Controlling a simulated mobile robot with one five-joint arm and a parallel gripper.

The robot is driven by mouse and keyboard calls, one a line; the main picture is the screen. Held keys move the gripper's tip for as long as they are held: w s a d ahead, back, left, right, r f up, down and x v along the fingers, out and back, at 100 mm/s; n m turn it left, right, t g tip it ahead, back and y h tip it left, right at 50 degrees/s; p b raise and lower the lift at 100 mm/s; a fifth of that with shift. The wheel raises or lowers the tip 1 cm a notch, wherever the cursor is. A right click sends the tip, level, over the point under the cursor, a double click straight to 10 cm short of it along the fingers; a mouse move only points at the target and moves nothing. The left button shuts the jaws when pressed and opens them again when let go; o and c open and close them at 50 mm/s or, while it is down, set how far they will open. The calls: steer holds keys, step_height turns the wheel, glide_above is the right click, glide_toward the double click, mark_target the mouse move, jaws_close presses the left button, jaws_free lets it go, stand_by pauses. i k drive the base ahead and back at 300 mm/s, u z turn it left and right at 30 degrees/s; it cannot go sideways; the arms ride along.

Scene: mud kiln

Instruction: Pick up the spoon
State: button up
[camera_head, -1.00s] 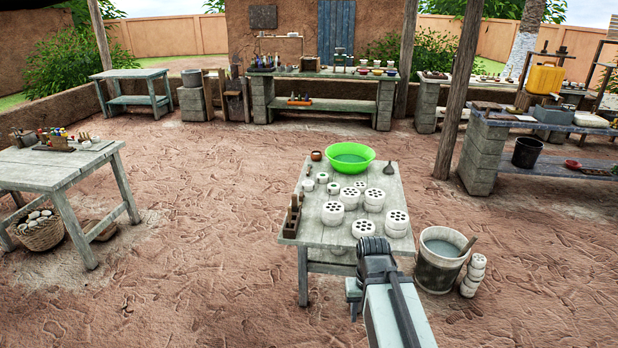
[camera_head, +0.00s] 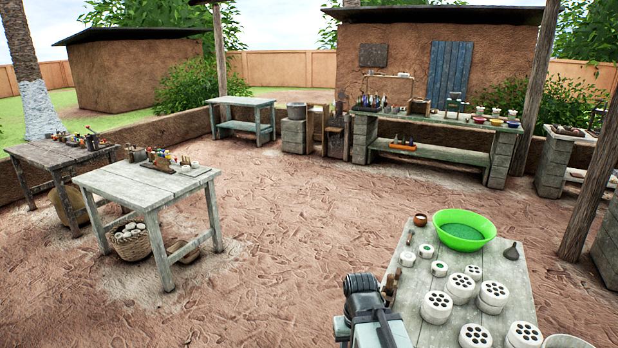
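I cannot make out a spoon for certain. A thin brown stick-like piece (camera_head: 410,238) lies at the left edge of the near table (camera_head: 404,290); it is too small to tell whether it is the spoon. My gripper (camera_head: 361,284) is at the bottom centre, at the table's left side. It is seen from behind, its fingers are hidden, and nothing shows held in it. It partly covers a dark wooden tool holder (camera_head: 390,281) on the table's left edge.
The near table bears a green basin (camera_head: 465,229), a small brown pot (camera_head: 420,219), a dark funnel-like piece (camera_head: 511,251) and several white holed blocks (camera_head: 461,288). Another table (camera_head: 148,186) stands at left, with a basket (camera_head: 130,243) below. Open dirt floor lies between.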

mark_target(411, 230)
steer(key=u, duration=0.55)
steer(key=i, duration=3.95)
steer(key=z, duration=1.35)
steer(key=i, duration=1.25)
steer(key=u, duration=5.5)
steer(key=i, duration=0.85)
steer(key=u, duration=5.6)
